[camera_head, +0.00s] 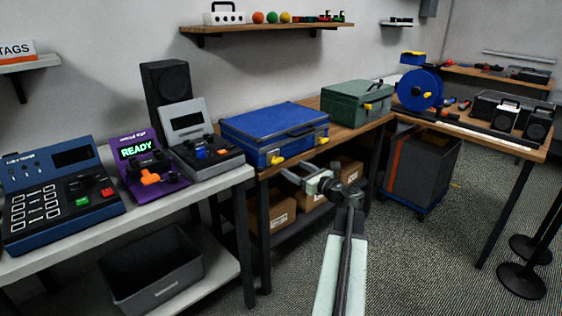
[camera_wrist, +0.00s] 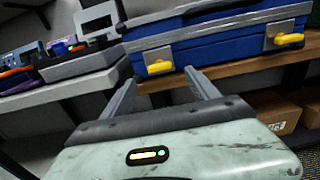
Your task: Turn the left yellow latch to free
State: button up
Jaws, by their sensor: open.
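The blue case (camera_head: 272,130) lies closed on the wooden bench, with two yellow latches on its front. The left yellow latch (camera_head: 277,159) also shows in the wrist view (camera_wrist: 160,67), its handle lying roughly along the case front. The right yellow latch (camera_head: 321,141) also shows in the wrist view (camera_wrist: 288,39). My gripper (camera_head: 306,171) is open and empty, in front of the case and near bench-edge height. In the wrist view its fingertips (camera_wrist: 160,80) stand either side of the left latch, apparently short of it. I see no contact.
A green case (camera_head: 357,102) with a yellow latch sits further right on the wooden bench (camera_head: 262,172). The grey table (camera_head: 60,250) at left holds several control boxes. Cardboard boxes (camera_head: 281,211) sit below the bench.

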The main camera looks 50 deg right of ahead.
aim_at(279, 161)
jog(key=w, duration=0.7)
jog(key=shift+w+d, duration=0.25)
jog(key=shift+c, duration=0.3)
jog(key=c, duration=1.3)
